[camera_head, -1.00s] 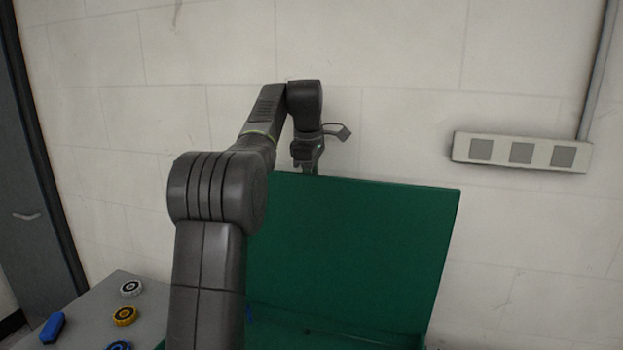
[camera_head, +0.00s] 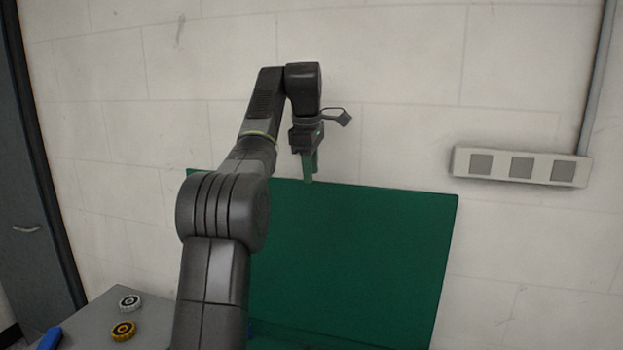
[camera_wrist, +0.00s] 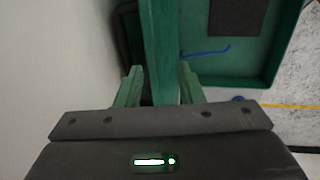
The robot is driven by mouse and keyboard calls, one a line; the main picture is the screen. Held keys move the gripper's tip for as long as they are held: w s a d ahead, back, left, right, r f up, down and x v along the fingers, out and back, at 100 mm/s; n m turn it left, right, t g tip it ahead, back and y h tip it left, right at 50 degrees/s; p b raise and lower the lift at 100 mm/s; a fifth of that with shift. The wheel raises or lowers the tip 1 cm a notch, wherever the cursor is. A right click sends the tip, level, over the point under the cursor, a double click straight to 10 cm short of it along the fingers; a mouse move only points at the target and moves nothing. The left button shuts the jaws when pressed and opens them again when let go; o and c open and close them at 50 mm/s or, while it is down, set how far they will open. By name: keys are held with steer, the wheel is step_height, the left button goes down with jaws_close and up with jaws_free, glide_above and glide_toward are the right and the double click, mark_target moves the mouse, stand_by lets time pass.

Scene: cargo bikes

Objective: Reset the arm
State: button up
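My arm reaches forward in the head view. My gripper (camera_head: 309,180) hangs pointing down at the top edge of an upright green lid (camera_head: 350,255). In the wrist view my gripper (camera_wrist: 160,70) has its two green fingers apart. The lid's edge (camera_wrist: 160,35) runs in the gap between them. Whether a finger touches the lid I cannot tell. Nothing is seen clamped in the fingers.
The wrist view shows a green box interior (camera_wrist: 268,75) with a blue hooked item (camera_wrist: 210,51). A pale wall (camera_head: 400,60) stands close behind, with a socket strip (camera_head: 521,166). A grey table (camera_head: 85,325) at lower left holds a white disc (camera_head: 130,302), yellow disc (camera_head: 123,330) and blue item (camera_head: 49,339).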

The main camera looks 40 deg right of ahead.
mark_target(312, 195)
steer(key=shift+r, duration=0.25)
steer(key=shift+w+d+f, duration=0.1)
steer(key=shift+d+f, duration=0.05)
steer(key=shift+f, duration=1.05)
steer(key=shift+w+d+f, duration=0.1)
steer(key=shift+d+f, duration=0.1)
steer(key=shift+f, duration=1)
steer(key=shift+w+d+f, duration=0.1)
steer(key=shift+d+f, duration=0.05)
steer(key=shift+f, duration=1.05)
steer(key=shift+a+r, duration=0.1)
steer(key=shift+a, duration=0.15)
